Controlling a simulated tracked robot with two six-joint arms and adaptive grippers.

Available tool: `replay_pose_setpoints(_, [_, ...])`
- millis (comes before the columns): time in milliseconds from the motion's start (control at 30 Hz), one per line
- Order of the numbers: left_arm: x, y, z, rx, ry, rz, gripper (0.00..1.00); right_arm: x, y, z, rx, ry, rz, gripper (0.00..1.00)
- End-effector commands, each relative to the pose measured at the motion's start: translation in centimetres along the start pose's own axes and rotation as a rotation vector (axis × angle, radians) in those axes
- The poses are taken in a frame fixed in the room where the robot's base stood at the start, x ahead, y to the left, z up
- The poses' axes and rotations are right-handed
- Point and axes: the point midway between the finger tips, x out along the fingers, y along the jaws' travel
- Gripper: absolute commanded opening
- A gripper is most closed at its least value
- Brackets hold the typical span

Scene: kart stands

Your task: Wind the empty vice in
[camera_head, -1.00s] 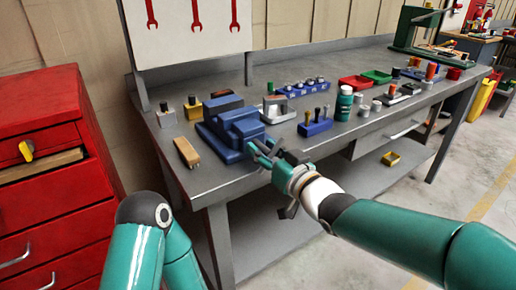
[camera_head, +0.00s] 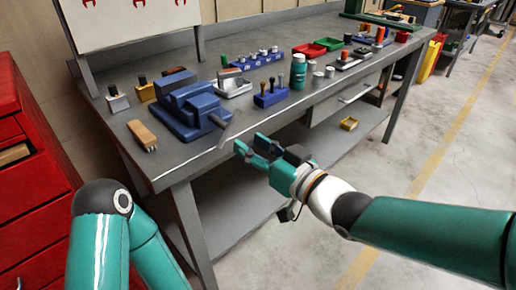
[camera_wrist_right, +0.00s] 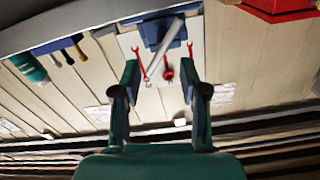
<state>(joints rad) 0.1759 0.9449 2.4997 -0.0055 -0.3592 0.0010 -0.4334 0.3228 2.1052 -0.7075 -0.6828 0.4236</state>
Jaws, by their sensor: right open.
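The blue vice (camera_head: 190,108) stands on the grey workbench near its front left edge. Its grey handle bar (camera_head: 226,128) sticks out at the front, over the bench edge. I cannot tell how wide its jaws stand apart. My right gripper (camera_head: 250,146) is open and empty, in front of the bench edge, just right of the handle and apart from it. In the right wrist view the vice (camera_wrist_right: 160,32) and its slanted bar (camera_wrist_right: 167,38) show beyond and between the open fingers (camera_wrist_right: 161,85). My left gripper is out of view; only part of my left arm shows.
A wooden-backed brush (camera_head: 142,133) lies left of the vice. A blue holder with upright tools (camera_head: 270,97) and a green bottle (camera_head: 298,72) stand to the right. A red drawer cabinet (camera_head: 35,190) is at left.

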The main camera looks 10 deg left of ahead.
Motion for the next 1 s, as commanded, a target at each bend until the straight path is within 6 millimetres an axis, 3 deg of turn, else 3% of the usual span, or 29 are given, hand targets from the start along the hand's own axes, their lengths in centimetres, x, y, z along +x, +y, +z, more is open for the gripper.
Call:
replay_pose_setpoints(133, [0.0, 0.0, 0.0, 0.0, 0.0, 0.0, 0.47, -1.1, 0.0, 0.0, -0.001, 0.001, -0.001, 0.43])
replay_pose_setpoints(467, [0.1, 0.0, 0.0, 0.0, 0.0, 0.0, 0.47, -1.2, 0.0, 0.1, 0.001, -0.001, 0.0, 0.43])
replay_pose_setpoints(567, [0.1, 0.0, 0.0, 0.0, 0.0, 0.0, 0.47, -1.2, 0.8, 1.3, 0.017, -0.023, 0.02, 0.43])
replay_pose_setpoints(667, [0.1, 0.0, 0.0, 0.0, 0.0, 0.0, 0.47, -1.5, 3.1, 4.9, 0.063, -0.09, 0.079, 0.43])
replay_pose_setpoints(767, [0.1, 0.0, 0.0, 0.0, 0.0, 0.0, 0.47, -2.7, 6.8, 11.3, 0.148, -0.211, 0.181, 0.43])
replay_pose_setpoints(867, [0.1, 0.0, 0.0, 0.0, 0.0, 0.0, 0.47, -5.8, 10.3, 20.1, 0.269, -0.382, 0.311, 0.43])
replay_pose_setpoints(900, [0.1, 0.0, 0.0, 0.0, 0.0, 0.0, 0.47, -7.6, 11.4, 24.0, 0.326, -0.458, 0.366, 0.43])
replay_pose_setpoints(1000, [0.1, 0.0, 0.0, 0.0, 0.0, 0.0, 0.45, -13.2, 12.4, 33.0, 0.478, -0.654, 0.488, 0.43])
